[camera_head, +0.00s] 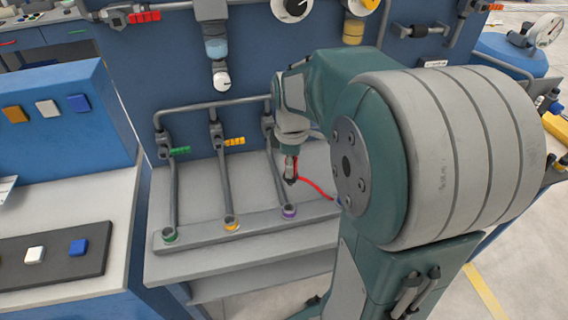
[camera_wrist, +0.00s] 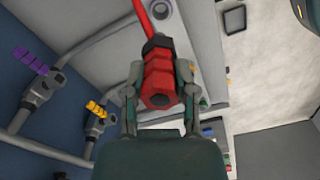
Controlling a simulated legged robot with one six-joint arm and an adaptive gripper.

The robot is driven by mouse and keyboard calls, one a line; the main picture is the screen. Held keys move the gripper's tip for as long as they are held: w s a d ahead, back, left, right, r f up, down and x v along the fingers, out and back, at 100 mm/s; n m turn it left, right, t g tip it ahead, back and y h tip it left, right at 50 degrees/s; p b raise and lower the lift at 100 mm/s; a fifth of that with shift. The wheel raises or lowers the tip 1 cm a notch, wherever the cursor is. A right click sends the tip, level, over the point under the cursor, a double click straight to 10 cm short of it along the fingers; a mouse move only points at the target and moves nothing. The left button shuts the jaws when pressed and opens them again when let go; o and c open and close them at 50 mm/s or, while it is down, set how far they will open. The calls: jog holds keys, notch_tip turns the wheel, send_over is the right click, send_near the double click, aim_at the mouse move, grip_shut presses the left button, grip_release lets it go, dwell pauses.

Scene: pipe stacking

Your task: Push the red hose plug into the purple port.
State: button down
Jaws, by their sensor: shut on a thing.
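The red hose plug (camera_wrist: 160,80) is a ribbed red body with a dark collar, held between both fingers of my gripper (camera_wrist: 158,100) in the wrist view. Its red hose (camera_wrist: 142,18) runs away toward the top of that view. In the head view my gripper (camera_head: 291,178) points down, above and slightly behind the purple port (camera_head: 289,212). The plug is mostly hidden there; the red hose (camera_head: 318,188) curves to the right, behind my arm. The purple port is a purple-ringed socket at the right of the grey bench strip. The plug appears apart from it.
A yellow port (camera_head: 231,223) and a green port (camera_head: 169,238) sit left on the same strip (camera_head: 200,236). Grey pipes (camera_head: 220,180) rise behind them to valves on the blue panel (camera_head: 180,75). The bench in front of the strip is clear.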

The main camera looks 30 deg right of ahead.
aim_at(295, 172)
jog(key=f, duration=0.1)
jog(key=d+f, duration=0.1)
jog(key=f, duration=0.1)
jog(key=shift+d+f, duration=0.1)
jog(key=a+f, duration=0.1)
jog(key=f, duration=0.1)
jog(key=a+f, duration=0.1)
jog(key=shift+a+f, duration=0.2)
jog(key=shift+f, duration=0.15)
jog(key=shift+d+f, duration=0.45)
jog(key=shift+f, duration=0.15)
jog(key=shift+d+f, duration=0.2)
jog(key=shift+d, duration=0.25)
jog(key=shift+s+a, duration=0.1)
jog(key=shift+a, duration=0.25)
dwell(0.6)
jog(key=shift+f, duration=1.55)
dwell(0.9)
